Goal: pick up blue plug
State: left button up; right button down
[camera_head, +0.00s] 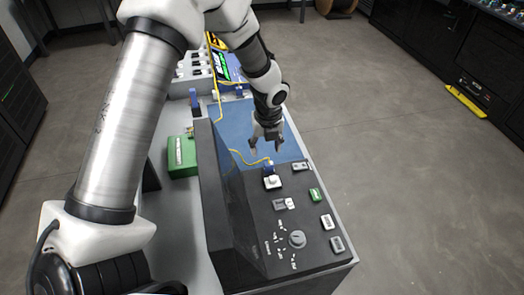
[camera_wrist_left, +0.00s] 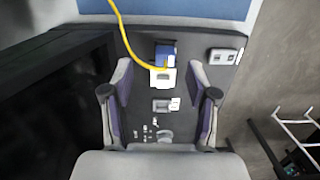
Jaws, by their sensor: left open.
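The blue plug (camera_head: 268,168) sits in a white socket (camera_head: 272,182) on the dark control panel, with a yellow cable running from it. In the left wrist view the blue plug (camera_wrist_left: 164,53) lies ahead of and between the fingertips, with the white socket piece (camera_wrist_left: 162,78) just below it in the picture. My left gripper (camera_head: 266,147) points down above the panel's far end, close to the plug. Its two fingers (camera_wrist_left: 158,70) are spread apart with nothing between them. I cannot tell the exact height gap. My right gripper is out of view.
A blue mat (camera_head: 236,118) lies beyond the panel. A tall dark wall (camera_head: 222,190) stands along the panel's left side. The floor to the right is mostly open.

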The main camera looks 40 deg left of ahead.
aim_at(269, 164)
pick_arm(q)
jog(key=f, duration=0.1)
jog(key=d+f+p, duration=0.1)
jog(key=f, duration=0.2)
jog(key=shift+s+d, duration=0.25)
jog(key=shift+d, duration=0.15)
jog(key=f, duration=0.3)
jog(key=shift+w+a, duration=0.35)
jog(key=shift+w+a+f, duration=0.1)
jog(key=shift+a+f, duration=0.05)
jog(key=shift+c, duration=1.4)
jog(key=shift+s+d+r, duration=0.2)
jog(key=c, duration=0.8)
